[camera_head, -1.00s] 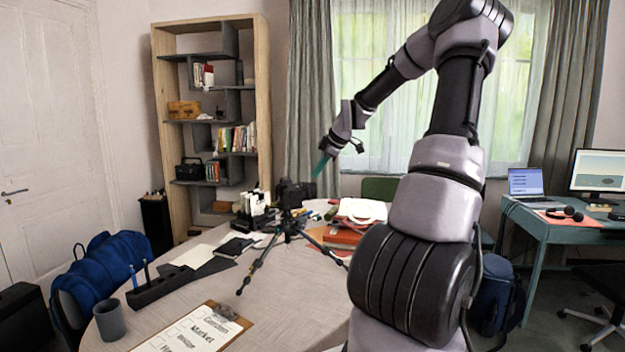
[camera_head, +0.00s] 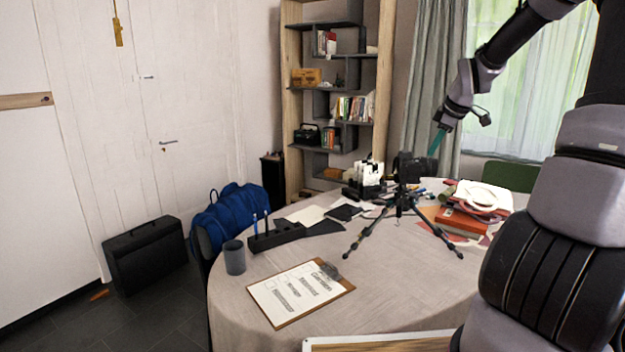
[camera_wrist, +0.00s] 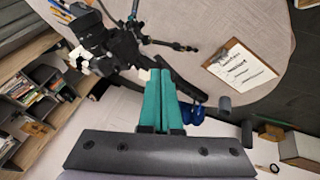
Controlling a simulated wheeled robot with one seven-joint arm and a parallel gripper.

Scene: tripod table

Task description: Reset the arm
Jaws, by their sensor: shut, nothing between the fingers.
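My gripper (camera_head: 437,141) is raised above the far side of the round table (camera_head: 330,275), pointing down and to the left. Its teal fingers (camera_wrist: 163,100) lie side by side in the wrist view, shut with nothing between them. A black camera (camera_head: 416,167) on a small tripod (camera_head: 400,207) stands on the table, below and left of the fingertips in the head view. The camera also shows in the wrist view (camera_wrist: 98,35), to the left of the fingers. My gripper appears apart from it.
The table holds a clipboard (camera_head: 299,291), a grey cup (camera_head: 235,258), a pen holder (camera_head: 277,236) and an orange book (camera_head: 455,222). A blue bag (camera_head: 231,213) hangs beside the table. A black case (camera_head: 146,256) stands on the floor at left. A shelf (camera_head: 388,75) stands behind.

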